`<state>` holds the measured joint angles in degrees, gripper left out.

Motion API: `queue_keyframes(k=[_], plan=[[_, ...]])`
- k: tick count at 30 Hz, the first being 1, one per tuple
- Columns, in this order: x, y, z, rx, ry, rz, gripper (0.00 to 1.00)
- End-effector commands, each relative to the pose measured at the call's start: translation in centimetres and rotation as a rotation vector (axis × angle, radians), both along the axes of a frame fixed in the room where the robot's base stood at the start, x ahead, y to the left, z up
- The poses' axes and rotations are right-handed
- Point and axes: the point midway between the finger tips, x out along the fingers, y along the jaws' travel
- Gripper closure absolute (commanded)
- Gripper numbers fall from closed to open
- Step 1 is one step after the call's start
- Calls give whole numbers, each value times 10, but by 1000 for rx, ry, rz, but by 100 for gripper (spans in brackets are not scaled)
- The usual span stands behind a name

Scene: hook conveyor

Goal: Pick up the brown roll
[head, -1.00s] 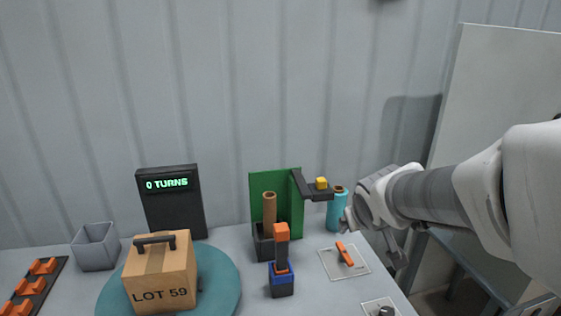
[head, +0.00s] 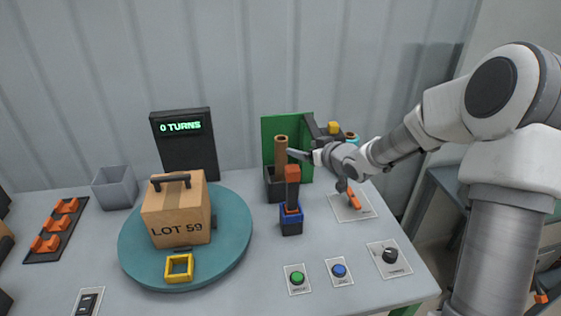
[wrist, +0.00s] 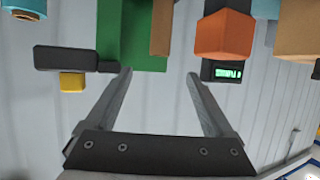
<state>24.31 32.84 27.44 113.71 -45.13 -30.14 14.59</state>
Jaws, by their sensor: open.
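The brown roll (head: 281,152) stands upright in a dark holder (head: 274,186) in front of a green panel (head: 306,158). In the wrist view, part of the brown roll (wrist: 162,28) shows at the top, beside the green panel, beyond the fingertips. My gripper (head: 298,155) is just right of the roll's upper part in the head view. In the wrist view my gripper (wrist: 159,73) is open, with nothing between its fingers. Whether a finger touches the roll cannot be told.
An orange-topped post on a blue base (head: 291,219) stands close in front of the roll. A dark bracket with a yellow block (head: 334,128) and a teal roll (head: 352,137) are to the right. A box (head: 178,212) sits on the teal turntable (head: 228,257) at left.

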Motion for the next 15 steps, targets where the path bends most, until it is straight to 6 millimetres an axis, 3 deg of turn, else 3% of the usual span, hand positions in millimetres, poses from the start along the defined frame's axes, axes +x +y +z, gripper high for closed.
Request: queue_keyframes(k=[9, 15], plan=[[51, 31, -25, 0, 2, 2, 13], [70, 40, -33, -1, 2, -1, 13]])
